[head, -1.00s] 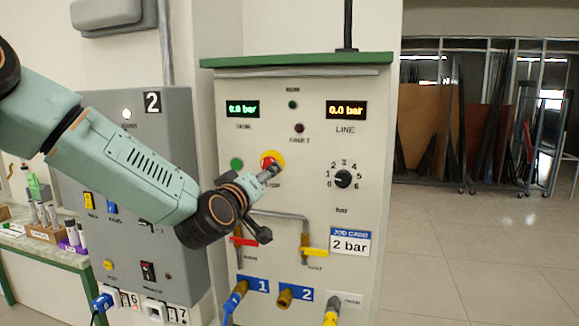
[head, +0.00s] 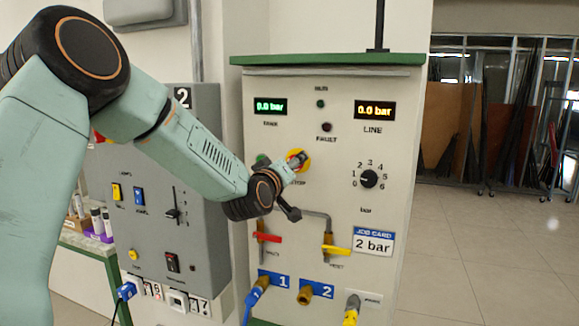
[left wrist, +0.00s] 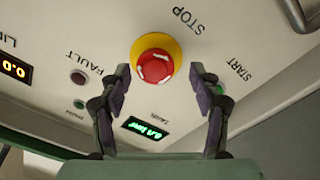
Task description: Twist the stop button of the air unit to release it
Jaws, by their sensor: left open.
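The stop button (left wrist: 155,66) is a red mushroom head with white marks on a yellow ring, on the front of the air unit (head: 340,220). In the left wrist view it lies just beyond my fingertips, centred between them. My left gripper (left wrist: 160,72) is open, with one finger on each side of the button and a gap to each. In the head view my left gripper (head: 298,160) covers most of the button; part of the yellow ring shows around it. I cannot tell whether the button is pressed in. My right gripper is not in view.
The air unit also carries a red-handled valve (head: 266,238), a yellow-handled valve (head: 335,250), a dial (head: 369,179) and a job card (head: 373,241) reading 2 bar. Both displays read 0.0 bar. A grey panel (head: 150,230) stands at the left. The floor at the right is clear.

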